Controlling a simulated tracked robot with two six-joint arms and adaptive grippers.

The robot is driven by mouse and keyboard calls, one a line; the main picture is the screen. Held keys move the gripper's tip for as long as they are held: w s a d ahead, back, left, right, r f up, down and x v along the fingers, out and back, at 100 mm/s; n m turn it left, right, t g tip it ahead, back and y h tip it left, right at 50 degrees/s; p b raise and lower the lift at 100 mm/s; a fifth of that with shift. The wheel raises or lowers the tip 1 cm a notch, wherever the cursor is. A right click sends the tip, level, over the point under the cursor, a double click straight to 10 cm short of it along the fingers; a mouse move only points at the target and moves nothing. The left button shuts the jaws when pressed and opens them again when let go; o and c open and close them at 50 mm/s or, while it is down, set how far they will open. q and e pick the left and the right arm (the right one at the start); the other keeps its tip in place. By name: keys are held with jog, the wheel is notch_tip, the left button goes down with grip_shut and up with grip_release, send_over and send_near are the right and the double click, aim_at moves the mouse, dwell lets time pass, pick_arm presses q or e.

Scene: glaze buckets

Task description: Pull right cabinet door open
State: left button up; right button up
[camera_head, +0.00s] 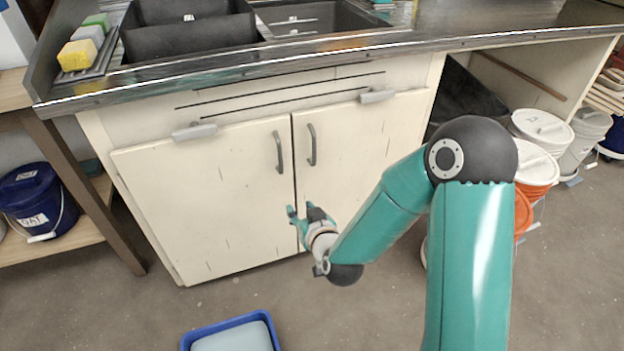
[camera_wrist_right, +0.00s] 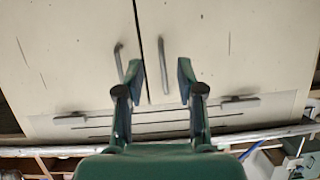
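The right cabinet door (camera_head: 365,150) is cream and looks shut, with a grey vertical handle (camera_head: 311,145) near its inner edge. My right gripper (camera_head: 302,211) shows low in front of the doors, below the handles in the picture, by the seam. In the right wrist view, which looks upside down, its two fingers (camera_wrist_right: 160,78) are spread with nothing held. The right door's handle (camera_wrist_right: 119,63) is there left of the seam, outside the fingers. The left door's handle (camera_wrist_right: 165,62) appears between the fingers, farther off. My left gripper is not in view.
The left door (camera_head: 205,195) is shut, with its own handle (camera_head: 278,152). A countertop with a sink (camera_head: 185,40) is above. Buckets (camera_head: 540,130) stand at the right. A blue tray (camera_head: 232,334) is on the floor in front; floor around it is clear.

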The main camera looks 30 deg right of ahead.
aim_at(314, 151)
jog(key=d+r+m+t+h+b, duration=0.2)
jog(key=d+r+t+h+b, duration=0.1)
jog(key=d+h+b, duration=0.3)
pick_arm(q)
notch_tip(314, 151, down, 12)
jog(key=b, duration=0.3)
pick_arm(e)
jog(key=shift+y, duration=0.6)
jog(key=x, duration=1.6)
jog(key=shift+w+d, duration=0.25)
jog(key=shift+d, duration=0.1)
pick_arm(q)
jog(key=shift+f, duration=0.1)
pick_arm(e)
grip_shut()
